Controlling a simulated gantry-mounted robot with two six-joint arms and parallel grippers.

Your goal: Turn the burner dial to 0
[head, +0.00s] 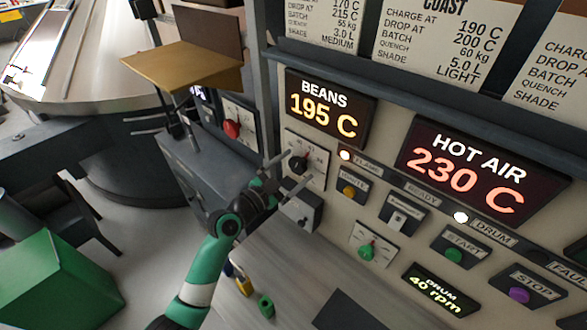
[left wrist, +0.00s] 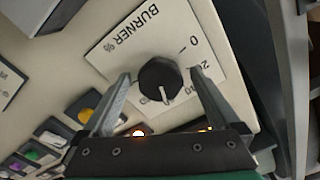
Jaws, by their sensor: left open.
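The burner dial (head: 298,164) is a round black knob on a white plate on the control panel. In the left wrist view the dial (left wrist: 160,79) fills the space between the fingertips. Its white pointer line faces down in that picture, away from the 0 printed at the plate's upper right. My left gripper (left wrist: 160,74) is open, one finger on each side of the knob; I cannot tell whether either finger touches it. In the head view my left gripper (head: 284,172) is at the plate and partly covers it. My right gripper is not in view.
A BEANS display (head: 328,108) and a HOT AIR display (head: 478,172) are above and right of the dial. A yellow button (head: 349,191) and a green knob (head: 366,252) are nearby. A red button (head: 232,129) is to the left.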

